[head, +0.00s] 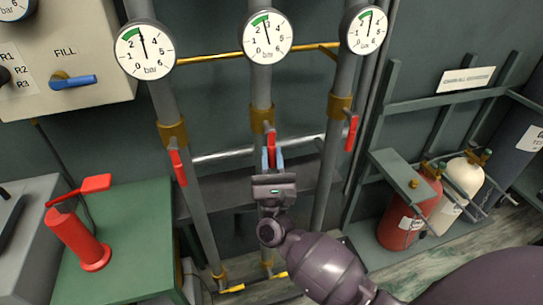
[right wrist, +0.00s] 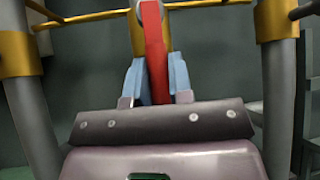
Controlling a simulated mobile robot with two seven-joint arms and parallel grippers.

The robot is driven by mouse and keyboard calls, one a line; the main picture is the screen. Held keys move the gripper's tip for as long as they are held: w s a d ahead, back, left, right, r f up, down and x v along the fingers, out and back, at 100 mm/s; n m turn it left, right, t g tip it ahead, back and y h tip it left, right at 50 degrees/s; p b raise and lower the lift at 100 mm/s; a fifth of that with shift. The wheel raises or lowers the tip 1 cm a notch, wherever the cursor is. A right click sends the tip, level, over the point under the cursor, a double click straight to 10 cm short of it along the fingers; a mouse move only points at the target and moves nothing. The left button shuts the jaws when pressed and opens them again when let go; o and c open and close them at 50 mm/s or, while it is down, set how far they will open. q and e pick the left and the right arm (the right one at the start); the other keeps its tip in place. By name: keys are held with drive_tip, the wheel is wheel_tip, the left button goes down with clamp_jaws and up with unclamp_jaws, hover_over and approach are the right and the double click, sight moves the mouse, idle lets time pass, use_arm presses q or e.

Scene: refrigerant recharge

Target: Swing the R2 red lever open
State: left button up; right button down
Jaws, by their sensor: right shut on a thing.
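The middle red lever (head: 271,147) hangs down along the middle pipe, below its brass valve (head: 262,118). No R2 label is readable on it; it is the middle of three similar levers. My right gripper (head: 271,160) comes up from below with its blue fingers around the lever's lower part. In the right wrist view the red lever (right wrist: 154,50) stands between the two blue fingers of the gripper (right wrist: 155,82), which is shut on it. The lever's lower end is hidden by the gripper. My left gripper is not in view.
Red levers hang on the left pipe (head: 178,166) and the right pipe (head: 351,133). Round gauges (head: 266,37) top the pipes. A green bench (head: 130,230) with a red hand pump (head: 80,240) stands left. A rack with a red cylinder (head: 410,215) stands right.

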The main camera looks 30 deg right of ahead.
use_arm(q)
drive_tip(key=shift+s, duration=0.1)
use_arm(e)
drive_tip(key=c, duration=1)
unclamp_jaws()
drive_tip(key=shift+c, duration=0.2)
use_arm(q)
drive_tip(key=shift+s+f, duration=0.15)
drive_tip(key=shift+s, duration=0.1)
use_arm(e)
drive_tip(key=shift+s+a+f, duration=0.15)
drive_tip(key=shift+s+f, duration=0.15)
drive_tip(key=shift+f, duration=0.1)
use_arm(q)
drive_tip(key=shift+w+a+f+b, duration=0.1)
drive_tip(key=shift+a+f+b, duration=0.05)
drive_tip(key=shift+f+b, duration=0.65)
use_arm(e)
drive_tip(key=v, duration=1)
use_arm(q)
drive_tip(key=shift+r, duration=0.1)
use_arm(e)
drive_tip(key=shift+r, duration=0.1)
